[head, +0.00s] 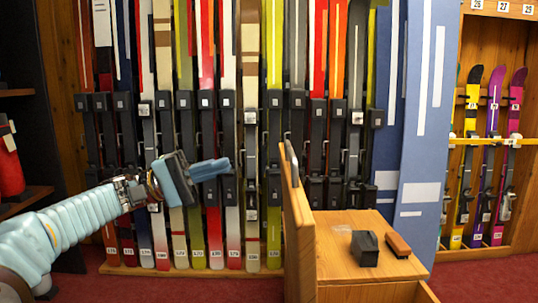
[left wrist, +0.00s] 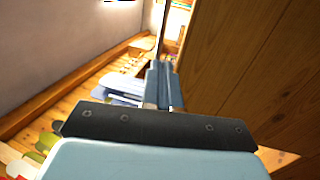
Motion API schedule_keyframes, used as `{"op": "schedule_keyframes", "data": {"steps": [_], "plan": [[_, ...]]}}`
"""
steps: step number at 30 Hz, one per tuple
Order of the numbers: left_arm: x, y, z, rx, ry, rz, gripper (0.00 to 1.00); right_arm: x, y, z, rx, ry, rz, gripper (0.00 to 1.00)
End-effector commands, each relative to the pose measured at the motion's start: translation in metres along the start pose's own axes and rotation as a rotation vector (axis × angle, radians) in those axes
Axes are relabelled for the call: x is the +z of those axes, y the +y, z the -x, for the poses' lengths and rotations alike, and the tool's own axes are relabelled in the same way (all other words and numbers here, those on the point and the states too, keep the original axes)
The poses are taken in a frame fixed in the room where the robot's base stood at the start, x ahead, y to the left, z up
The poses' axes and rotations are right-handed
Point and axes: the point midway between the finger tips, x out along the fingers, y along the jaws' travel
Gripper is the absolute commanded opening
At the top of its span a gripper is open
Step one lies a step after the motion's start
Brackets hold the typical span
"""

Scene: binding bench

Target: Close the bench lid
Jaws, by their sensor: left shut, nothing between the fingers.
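The bench lid (head: 297,235) is a wooden panel standing open, nearly upright, at the left side of the wooden bench (head: 330,262). A dark grey piece (head: 291,160) is on its upper edge. My left gripper (head: 222,167) is shut and empty, to the left of the lid, with a visible gap between them in the head view. In the left wrist view its blue fingers (left wrist: 158,88) are together, and a large wooden surface, which looks like the lid (left wrist: 245,70), fills the right side. My right gripper is not in view.
A black block (head: 364,249) and a small brown block (head: 398,245) sit on the bench top. Racks of upright skis (head: 220,120) stand behind. Wide blue boards (head: 425,130) lean behind the bench. Red carpet (head: 180,288) is open between my left arm and the bench.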

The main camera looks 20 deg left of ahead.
Motion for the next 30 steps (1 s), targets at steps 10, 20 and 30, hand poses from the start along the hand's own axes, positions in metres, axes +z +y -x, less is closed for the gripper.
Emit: {"op": "schedule_keyframes", "data": {"steps": [10, 20, 30], "plan": [[0.000, 0.000, -0.074, -0.001, -0.001, 0.002, 0.00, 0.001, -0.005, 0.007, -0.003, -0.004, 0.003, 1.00], [0.000, -0.001, -0.105, -0.002, 0.001, 0.003, 0.00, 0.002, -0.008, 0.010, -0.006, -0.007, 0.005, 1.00], [-0.001, -0.001, -0.105, -0.002, 0.001, 0.003, 0.00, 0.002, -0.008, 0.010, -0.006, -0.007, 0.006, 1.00]]}}
